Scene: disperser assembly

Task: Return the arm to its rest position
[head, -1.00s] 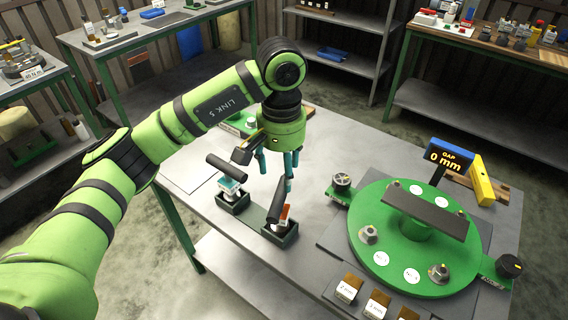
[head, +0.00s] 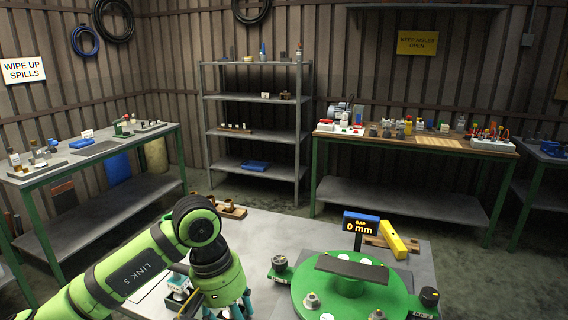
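My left arm comes in from the lower left, bent at the elbow. Its gripper (head: 230,307) points down over the left part of the grey worktable (head: 262,226). Its teal fingers run to the bottom edge of the picture, so I cannot tell whether they are open or shut. No held object shows. A small holder with a white and teal part (head: 178,283) stands left of the gripper, partly hidden by the arm. My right arm and gripper are not in view.
Right of the gripper is a green round disperser (head: 309,277) with a dark bar (head: 352,266) on top. Shelves (head: 255,97) and side benches (head: 415,142) line the wall.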

